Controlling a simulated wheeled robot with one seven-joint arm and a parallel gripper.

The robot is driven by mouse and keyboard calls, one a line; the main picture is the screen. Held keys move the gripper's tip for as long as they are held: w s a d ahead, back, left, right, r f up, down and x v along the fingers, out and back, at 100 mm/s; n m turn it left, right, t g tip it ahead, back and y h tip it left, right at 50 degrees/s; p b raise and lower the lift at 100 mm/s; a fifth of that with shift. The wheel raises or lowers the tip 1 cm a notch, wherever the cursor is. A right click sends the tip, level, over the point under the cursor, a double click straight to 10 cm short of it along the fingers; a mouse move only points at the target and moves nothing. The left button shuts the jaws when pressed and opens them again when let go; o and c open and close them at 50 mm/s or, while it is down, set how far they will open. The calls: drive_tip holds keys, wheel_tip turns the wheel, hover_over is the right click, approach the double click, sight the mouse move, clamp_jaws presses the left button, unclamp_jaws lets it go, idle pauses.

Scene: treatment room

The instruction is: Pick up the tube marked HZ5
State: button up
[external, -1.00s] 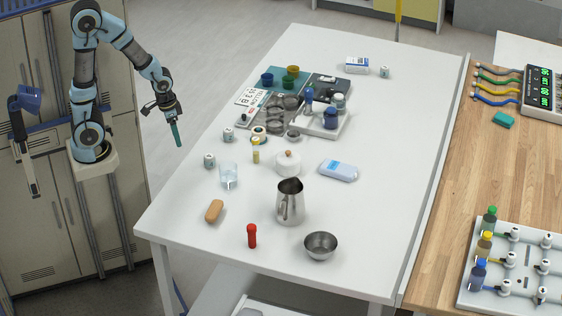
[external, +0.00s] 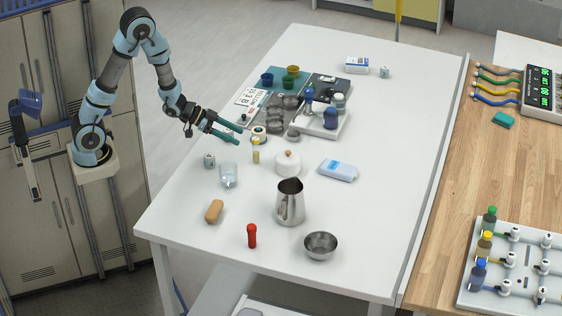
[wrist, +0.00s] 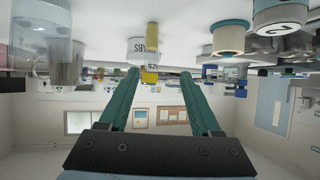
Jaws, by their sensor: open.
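A slim yellow tube (external: 256,157) stands upright on the white table, left of a white lidded pot. In the upside-down wrist view, a tube with yellow ends (wrist: 150,77) and a pale label shows between the finger lines, beyond the tips. Its lettering looks like HZ5 but is tiny and inverted. My gripper (external: 238,136) is open and empty, its teal fingers pointing right and slightly down. It is over the table's left part, up-left of the tube and apart from it. Both fingers (wrist: 158,74) show in the wrist view with a gap between them.
A tape roll (external: 259,136) lies close to the tube. A glass (external: 228,175) and small white jar (external: 209,161) stand nearer the left edge; another jar (external: 229,137) is partly behind my gripper. The lidded pot (external: 288,165) and steel pitcher (external: 290,203) are to the right.

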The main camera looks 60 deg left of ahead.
sight(257, 151)
drive_tip(key=shift+m+h, duration=0.3)
drive_tip(key=shift+h, duration=0.5)
drive_tip(key=x, duration=0.4)
drive_tip(key=d+r+p+x, duration=0.1)
drive_tip(key=x, duration=0.1)
drive_tip(key=shift+s+f, duration=0.1)
drive_tip(key=shift+p+x, duration=0.9)
drive_tip(key=shift+x, duration=1.75)
drive_tip(key=shift+a+f, duration=0.1)
drive_tip(key=shift+a, duration=0.05)
drive_tip(key=shift+c, duration=0.3)
clamp_jaws()
